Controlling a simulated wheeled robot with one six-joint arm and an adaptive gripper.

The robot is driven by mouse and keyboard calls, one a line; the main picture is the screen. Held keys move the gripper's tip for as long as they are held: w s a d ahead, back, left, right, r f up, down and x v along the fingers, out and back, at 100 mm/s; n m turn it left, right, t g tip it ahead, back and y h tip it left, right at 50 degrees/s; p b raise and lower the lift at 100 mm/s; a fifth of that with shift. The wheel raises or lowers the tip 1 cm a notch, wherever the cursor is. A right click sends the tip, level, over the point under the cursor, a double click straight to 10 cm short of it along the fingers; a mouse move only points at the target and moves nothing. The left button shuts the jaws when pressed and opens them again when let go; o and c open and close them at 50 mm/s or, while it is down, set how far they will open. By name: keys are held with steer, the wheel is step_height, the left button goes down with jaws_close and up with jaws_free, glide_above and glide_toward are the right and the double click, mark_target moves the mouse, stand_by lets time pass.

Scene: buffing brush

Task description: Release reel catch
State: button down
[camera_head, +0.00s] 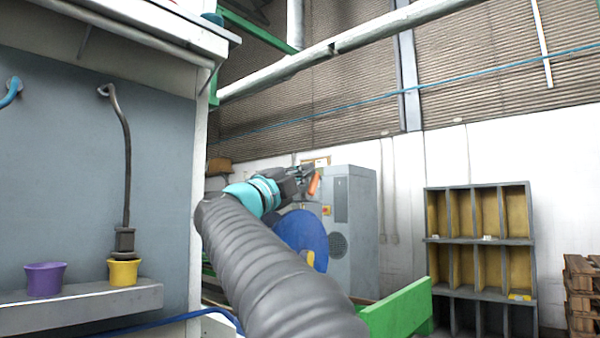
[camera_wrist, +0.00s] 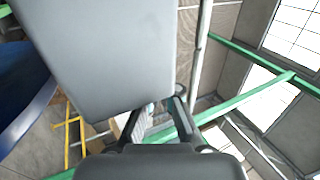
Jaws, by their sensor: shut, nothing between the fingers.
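A blue disc (camera_head: 302,236), apparently the reel, stands behind my arm, partly hidden by it. A yellow part (camera_head: 310,259) shows at its lower right. The blue disc also fills the left edge of the wrist view (camera_wrist: 22,88). My gripper (camera_head: 304,181) is raised above the disc in the head view, its dark fingers shut and empty. An orange piece (camera_head: 314,185) shows right at the fingertips; I cannot tell whether it touches them or is the catch. In the wrist view my gripper (camera_wrist: 160,108) sits below a large grey surface (camera_wrist: 105,55).
A grey cabinet (camera_head: 351,215) stands behind the gripper. A green beam (camera_head: 400,312) lies low at right. A grey shelf unit (camera_head: 480,245) stands by the wall. At left, a purple cup (camera_head: 45,280) and a yellow cup (camera_head: 123,272) sit on a ledge (camera_head: 80,306).

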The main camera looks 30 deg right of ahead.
steer(key=shift+r, duration=0.1)
steer(key=s+a+r+p, duration=0.1)
steer(key=s+a+r, duration=0.1)
steer(key=a, duration=0.4)
steer(key=s+a+r, duration=0.2)
steer(key=a+r, duration=0.1)
steer(key=a, duration=0.3)
steer(key=shift+s+r+p, duration=0.15)
steer(key=shift+r+p, duration=0.2)
steer(key=shift+r, duration=0.05)
